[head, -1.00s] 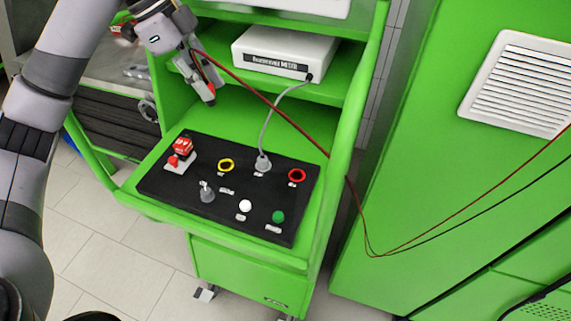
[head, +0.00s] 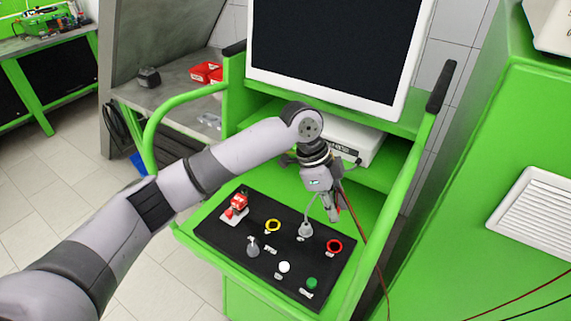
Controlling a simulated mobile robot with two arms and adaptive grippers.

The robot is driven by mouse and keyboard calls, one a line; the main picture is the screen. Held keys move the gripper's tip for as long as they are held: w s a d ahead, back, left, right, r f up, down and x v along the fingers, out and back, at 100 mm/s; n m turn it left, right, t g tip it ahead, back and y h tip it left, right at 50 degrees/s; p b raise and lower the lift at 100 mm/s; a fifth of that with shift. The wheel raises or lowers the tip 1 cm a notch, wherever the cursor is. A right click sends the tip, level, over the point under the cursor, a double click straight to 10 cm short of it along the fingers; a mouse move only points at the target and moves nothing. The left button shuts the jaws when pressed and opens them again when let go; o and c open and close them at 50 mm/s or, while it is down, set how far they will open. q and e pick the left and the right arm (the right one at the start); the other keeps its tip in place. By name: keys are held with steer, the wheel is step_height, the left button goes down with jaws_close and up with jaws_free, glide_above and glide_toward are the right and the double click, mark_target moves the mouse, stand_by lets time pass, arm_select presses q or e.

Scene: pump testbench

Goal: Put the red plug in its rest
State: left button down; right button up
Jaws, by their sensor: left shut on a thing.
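My left gripper (head: 334,213) points down above the back right of the black control panel (head: 215,233), near the grey plug and the red ring. It is shut on the red plug, which is mostly hidden by the fingers; a little red shows at the fingertips. A red cable (head: 360,228) runs from there down to the right. The red ring (head: 334,246) on the panel lies just below the fingertips, apart from them as far as I can see. I cannot make out which part is the plug's rest. My right gripper is out of view.
The panel also has a red switch (head: 237,205), a yellow ring (head: 273,226), a grey lever (head: 253,247), a white button (head: 284,267) and a green button (head: 312,283). A grey plug (head: 305,230) stands close by. A monitor (head: 335,45) and white box (head: 367,143) are behind.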

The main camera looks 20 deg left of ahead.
arm_select(q)
steer(key=b+x, duration=0.3)
steer(key=x, duration=0.2)
steer(key=a+b+x, duration=0.1)
steer(key=b+x, duration=0.1)
steer(key=shift+s+f+b, duration=0.25)
steer(key=shift+f+b, duration=0.1)
steer(key=shift+f, duration=0.85)
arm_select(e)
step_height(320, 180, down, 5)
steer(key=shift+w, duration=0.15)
arm_select(q)
steer(key=shift+p, duration=0.75)
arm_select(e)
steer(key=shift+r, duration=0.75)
arm_select(q)
steer(key=shift+f+b, duration=0.5)
steer(key=shift+f, duration=0.6)
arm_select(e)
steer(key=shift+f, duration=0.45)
arm_select(q)
steer(key=c, duration=1.4)
jaws_free()
